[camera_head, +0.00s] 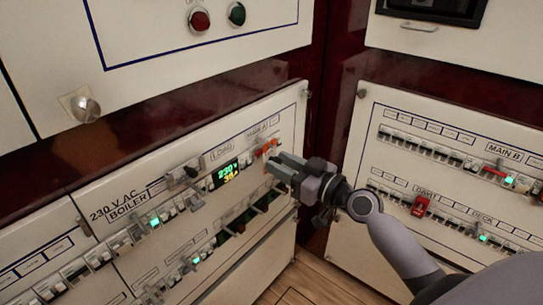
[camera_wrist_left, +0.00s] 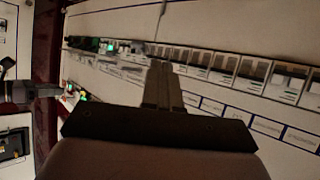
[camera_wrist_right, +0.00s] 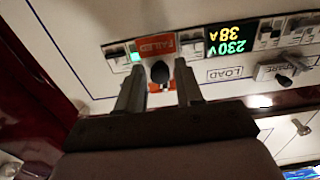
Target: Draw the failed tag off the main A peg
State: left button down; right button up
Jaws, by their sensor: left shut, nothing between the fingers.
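The failed tag (camera_head: 266,147) is a small orange-red plate on the main A peg at the right end of the left panel's upper row. In the right wrist view the tag (camera_wrist_right: 155,46) reads FAILED upside down and hangs on a peg with a dark round knob (camera_wrist_right: 160,72). My right gripper (camera_head: 281,167) is at the tag. In its wrist view the right fingers (camera_wrist_right: 160,88) are apart, one on each side of the knob, with gaps showing. My left gripper (camera_wrist_left: 164,84) is shut and empty before a breaker row; the head view does not show it.
A lit 230 V, 38 A display (camera_head: 229,173) sits left of the tag. The main B panel (camera_head: 455,120) at right carries breaker rows and red tags, one on a lower row (camera_head: 420,205). A round metal knob (camera_head: 85,107) stands out at upper left.

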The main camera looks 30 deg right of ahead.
grip_shut()
jog(key=shift+r, duration=0.15)
